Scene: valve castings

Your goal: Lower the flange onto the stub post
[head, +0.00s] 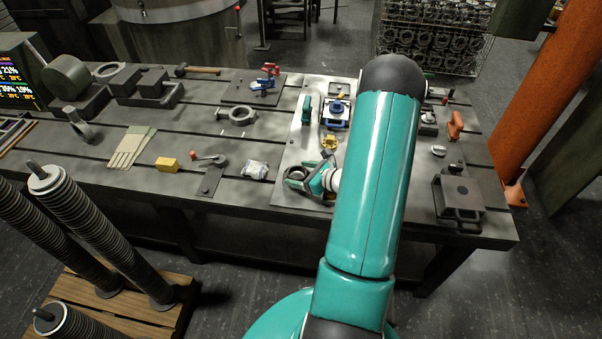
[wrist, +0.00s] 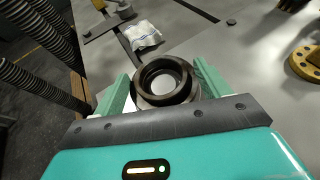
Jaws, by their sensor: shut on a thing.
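The flange, a dark metal ring (wrist: 166,80), is between the two pale green fingers of my gripper (wrist: 165,88) in the wrist view. The fingers are shut on it from both sides. In the head view the ring (head: 295,174) and my gripper (head: 312,180) are low over the front of the light plate on the bench, partly behind my arm. A pale round surface shows through the ring's bore; I cannot tell whether it is the stub post's top or the plate. No stub post is clearly visible, and the gap below the ring cannot be judged.
A yellow flanged part (wrist: 306,62) lies right of my gripper. A white packet (head: 255,170) and a dark bracket (head: 211,180) lie to the left. Another grey ring (head: 238,115) lies farther back. A dark block (head: 459,197) stands at the right.

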